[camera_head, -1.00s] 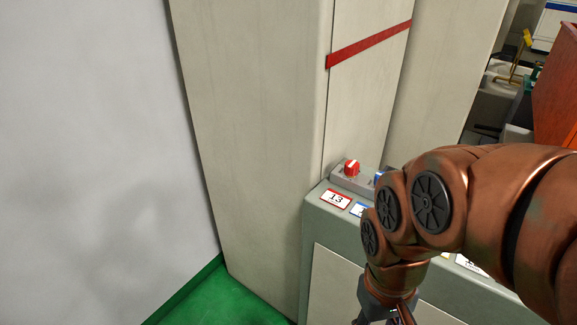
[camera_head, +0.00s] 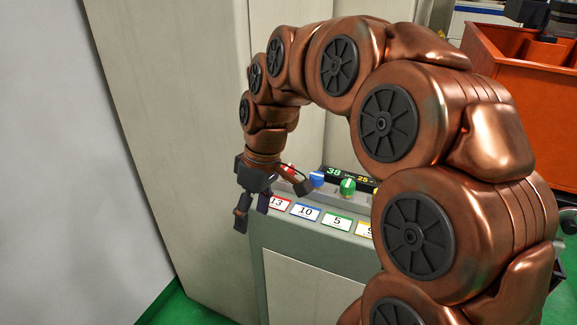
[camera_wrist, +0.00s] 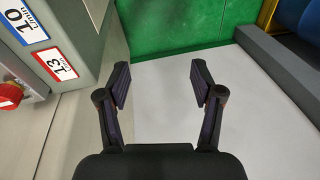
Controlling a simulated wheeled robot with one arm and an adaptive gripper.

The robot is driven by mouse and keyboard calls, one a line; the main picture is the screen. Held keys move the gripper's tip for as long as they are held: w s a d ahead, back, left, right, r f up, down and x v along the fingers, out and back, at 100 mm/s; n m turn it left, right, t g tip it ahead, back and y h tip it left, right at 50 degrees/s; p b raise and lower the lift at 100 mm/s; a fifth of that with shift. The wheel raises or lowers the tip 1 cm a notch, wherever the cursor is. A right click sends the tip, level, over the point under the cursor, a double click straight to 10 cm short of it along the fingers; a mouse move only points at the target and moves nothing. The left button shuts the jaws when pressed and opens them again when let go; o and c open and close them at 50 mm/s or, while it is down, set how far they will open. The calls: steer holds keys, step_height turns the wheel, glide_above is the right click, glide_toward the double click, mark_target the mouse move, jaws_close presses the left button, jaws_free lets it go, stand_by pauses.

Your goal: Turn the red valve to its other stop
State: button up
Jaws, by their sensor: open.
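The red valve (camera_head: 289,170) is a small knob on the ledge of the grey-green cabinet, partly hidden behind my gripper in the head view. In the wrist view the red valve (camera_wrist: 13,97) shows at the left edge, partly cut off, beside the red-framed label 13 (camera_wrist: 55,64). My gripper (camera_head: 252,217) hangs in front of the cabinet's left end, apart from the valve and to its left in the head view. In the wrist view my gripper (camera_wrist: 160,80) has its two fingers spread wide with nothing between them.
A blue knob (camera_head: 317,179) and a green knob (camera_head: 347,187) stand right of the red valve, with labels 10 (camera_head: 305,211) and 5 (camera_head: 338,222) below. A lit display (camera_head: 349,174) sits behind. A tall beige column (camera_head: 190,120) rises at left. An orange bin (camera_head: 535,110) stands at right.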

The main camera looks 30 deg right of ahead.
steer(key=w+d+r+n+t, duration=0.2)
steer(key=w+d, duration=0.8)
steer(key=d, duration=0.1)
steer(key=t, duration=0.1)
glide_toward(289, 167)
steer(key=f, duration=0.2)
steer(key=shift+n, duration=0.4)
steer(key=shift+w+a+p+x, duration=0.15)
steer(key=shift+p+x, duration=0.5)
steer(key=shift+x, duration=1.25)
steer(key=shift+w+a+p+x, duration=0.1)
steer(key=shift+p+x, duration=0.55)
steer(key=shift+x, duration=1.2)
steer(key=shift+r, duration=0.15)
steer(key=shift+y, duration=0.3)
steer(key=c, duration=1.1)
steer(key=shift+c, duration=0.2)
